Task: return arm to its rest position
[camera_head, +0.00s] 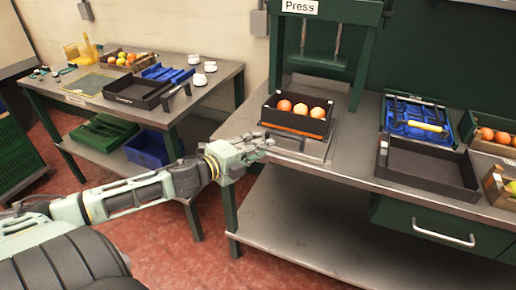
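My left arm (150,187) reaches in from the lower left. Its gripper (262,146) is at the front left corner of the press plate, close to a black crate (290,126) with several oranges in it. I cannot tell whether the gripper touches the plate or hovers over it. The fingers are small and seen at an angle, so their opening is unclear. No object shows between them. My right gripper is not in view.
The green press (367,48) stands over the crate on a steel table (351,164). An empty black tray (427,167), a blue tool tray (397,129) and fruit boxes (494,139) stand to the right. A second table (201,99) at the left holds trays and cups.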

